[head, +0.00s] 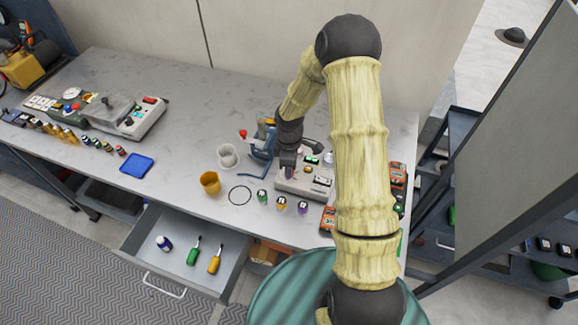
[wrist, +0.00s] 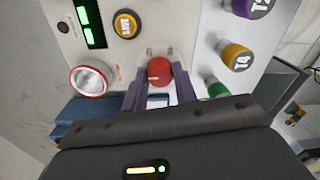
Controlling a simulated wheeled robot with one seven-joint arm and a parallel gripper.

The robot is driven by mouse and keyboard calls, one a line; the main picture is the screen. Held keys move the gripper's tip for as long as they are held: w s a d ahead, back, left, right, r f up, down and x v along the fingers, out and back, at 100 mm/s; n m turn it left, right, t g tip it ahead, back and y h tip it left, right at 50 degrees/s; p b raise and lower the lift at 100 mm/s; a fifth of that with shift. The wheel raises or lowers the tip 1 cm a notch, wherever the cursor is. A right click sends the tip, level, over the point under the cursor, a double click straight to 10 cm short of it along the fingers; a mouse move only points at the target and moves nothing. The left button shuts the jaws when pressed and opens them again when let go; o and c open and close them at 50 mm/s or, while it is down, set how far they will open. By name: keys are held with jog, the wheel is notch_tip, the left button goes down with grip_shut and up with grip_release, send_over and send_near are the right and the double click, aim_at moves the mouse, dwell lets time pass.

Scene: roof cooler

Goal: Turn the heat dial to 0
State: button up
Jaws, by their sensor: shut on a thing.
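A pale control box (head: 288,184) stands on the bench below my arm, and its panel fills much of the wrist view (wrist: 118,55). My gripper (wrist: 158,84) is over the panel with its two purple-grey fingers on either side of a round red knob (wrist: 159,69), shut on it. A silver knob with a red ring (wrist: 90,78) sits to the left, apart from the fingers. No dial label or pointer reading is legible, so I cannot tell which knob is the heat dial. In the head view my gripper (head: 288,166) partly hides the box.
Green (head: 262,196), yellow (head: 281,203) and purple (head: 303,207) small bottles stand in front of the box. An open drawer (head: 167,272) juts out below.

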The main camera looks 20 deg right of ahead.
jog(key=o, duration=1)
jog(key=r, duration=0.5)
jog(key=r+b, duration=0.1)
jog(key=r, duration=0.5)
jog(key=r+b, duration=0.1)
jog(key=r, duration=0.5)
jog(key=shift+w+d+r, duration=0.1)
jog(key=shift+w+r, duration=0.1)
jog(key=shift+w, duration=0.2)
jog(key=s+m+t, duration=0.1)
jog(key=s+m, duration=0.3)
jog(key=s, duration=0.1)
jog(key=s+m+t, duration=0.1)
jog(key=s+m, duration=0.4)
jog(key=s, duration=0.1)
jog(key=s+m+t, duration=0.1)
jog(key=s+m, duration=0.3)
jog(key=s, duration=0.2)
jog(key=shift+s+r+m, duration=0.2)
jog(key=shift+r+m, duration=0.1)
jog(key=shift+m, duration=0.1)
